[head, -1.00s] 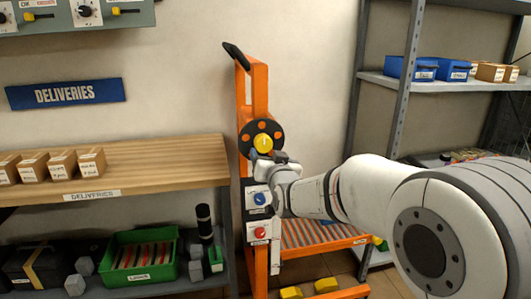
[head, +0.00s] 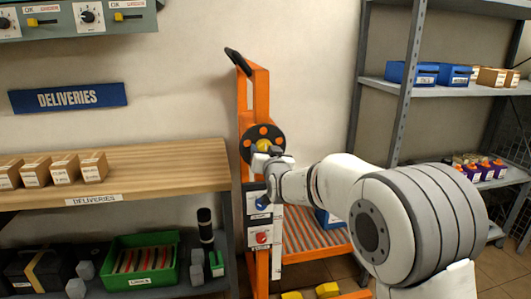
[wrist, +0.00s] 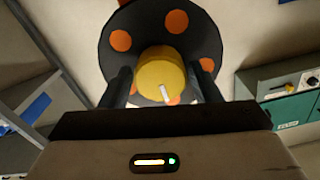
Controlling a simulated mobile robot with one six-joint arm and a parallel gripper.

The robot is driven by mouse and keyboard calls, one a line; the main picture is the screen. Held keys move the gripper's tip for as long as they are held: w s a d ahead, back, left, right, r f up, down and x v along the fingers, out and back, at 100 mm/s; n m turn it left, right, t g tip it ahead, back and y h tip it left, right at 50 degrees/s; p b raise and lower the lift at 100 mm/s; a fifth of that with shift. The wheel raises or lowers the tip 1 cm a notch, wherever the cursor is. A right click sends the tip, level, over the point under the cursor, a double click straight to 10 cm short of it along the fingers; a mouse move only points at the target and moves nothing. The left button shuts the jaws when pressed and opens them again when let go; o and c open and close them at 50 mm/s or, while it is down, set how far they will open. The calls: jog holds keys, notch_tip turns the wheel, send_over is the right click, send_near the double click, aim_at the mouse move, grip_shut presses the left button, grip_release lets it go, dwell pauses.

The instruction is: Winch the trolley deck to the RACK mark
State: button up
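The orange trolley (head: 261,95) stands against the wall in the head view. Its winch is a black disc (head: 249,150) with orange dots and a yellow hub knob (wrist: 160,73) bearing a white pointer. My gripper (wrist: 164,82) is open, one dark finger on each side of the yellow knob, with gaps visible between. The striped deck (head: 310,237) sits low, right of the mast, partly hidden by my arm. A white strip (head: 277,240) runs down the mast; I cannot read a RACK mark.
A wooden deliveries shelf (head: 160,160) is on the left. A grey rack (head: 455,85) with blue bins is on the right. A blue box (head: 329,218) shows near the deck.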

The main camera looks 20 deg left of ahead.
jog(key=c, duration=0.6)
jog(key=shift+c, duration=0.2)
jog(key=shift+b, duration=0.4)
jog(key=shift+n+b, duration=10.8)
jog(key=shift+n, duration=5.3)
